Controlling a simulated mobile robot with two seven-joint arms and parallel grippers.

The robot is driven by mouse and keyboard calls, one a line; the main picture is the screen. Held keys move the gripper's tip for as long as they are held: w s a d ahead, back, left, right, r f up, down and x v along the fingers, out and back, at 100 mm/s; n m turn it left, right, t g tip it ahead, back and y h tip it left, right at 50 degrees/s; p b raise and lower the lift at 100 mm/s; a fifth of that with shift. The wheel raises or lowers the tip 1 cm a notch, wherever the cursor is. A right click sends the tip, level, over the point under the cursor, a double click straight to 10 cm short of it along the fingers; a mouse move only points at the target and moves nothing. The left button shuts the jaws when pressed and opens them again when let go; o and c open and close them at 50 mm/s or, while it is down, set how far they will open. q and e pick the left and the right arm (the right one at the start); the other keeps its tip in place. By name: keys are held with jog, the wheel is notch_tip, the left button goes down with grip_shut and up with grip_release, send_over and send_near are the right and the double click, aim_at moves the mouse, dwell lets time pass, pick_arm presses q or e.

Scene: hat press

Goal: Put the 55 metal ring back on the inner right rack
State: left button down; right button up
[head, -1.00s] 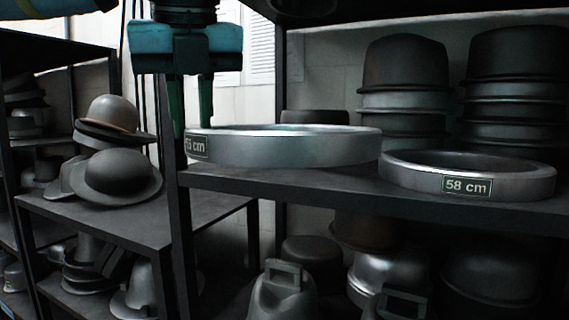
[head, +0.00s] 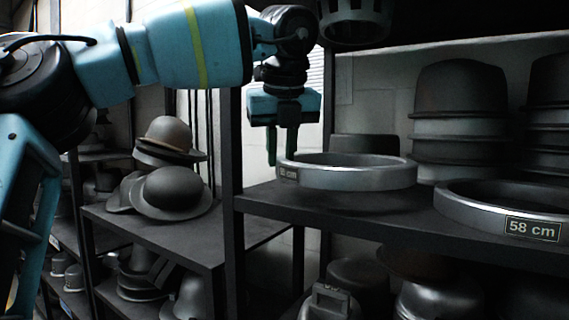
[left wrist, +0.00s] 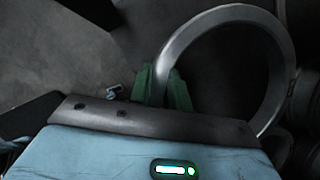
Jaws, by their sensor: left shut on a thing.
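The metal ring (head: 350,176) is a wide silver band with a small label on its front left, too blurred now to read surely. My left gripper (head: 283,160) has its green fingers shut on the ring's left edge, pointing down. The ring is over the rack shelf (head: 300,206), behind its front edge; whether it touches the shelf I cannot tell. In the left wrist view the ring (left wrist: 283,60) runs from between the fingers (left wrist: 165,88) out to the right. My right gripper is not in view.
A silver ring marked 58 cm (head: 480,207) lies on the same shelf to the right. Stacked dark hat forms (head: 460,100) stand behind. A black rack post (head: 232,150) rises left of the gripper. Hats (head: 172,190) sit on a lower rack at left. A dark slotted part (head: 356,28) hangs above.

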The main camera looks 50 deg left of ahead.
pick_arm(q)
jog(key=shift+w+a, duration=0.35)
jog(key=shift+w, duration=0.2)
jog(key=shift+w+a, duration=0.35)
jog(key=shift+w, duration=0.2)
jog(key=shift+w+a+f+p, duration=0.1)
jog(key=shift+w+a+p, duration=0.2)
jog(key=shift+w, duration=0.1)
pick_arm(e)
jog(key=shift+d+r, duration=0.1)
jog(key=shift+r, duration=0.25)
pick_arm(q)
notch_tip(320, 180, down, 3)
jog(key=shift+r, duration=0.15)
jog(key=shift+f, duration=0.4)
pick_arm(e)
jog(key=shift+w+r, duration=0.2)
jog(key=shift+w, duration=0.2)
pick_arm(q)
jog(key=c, duration=1.3)
grip_release()
jog(key=shift+d, duration=0.1)
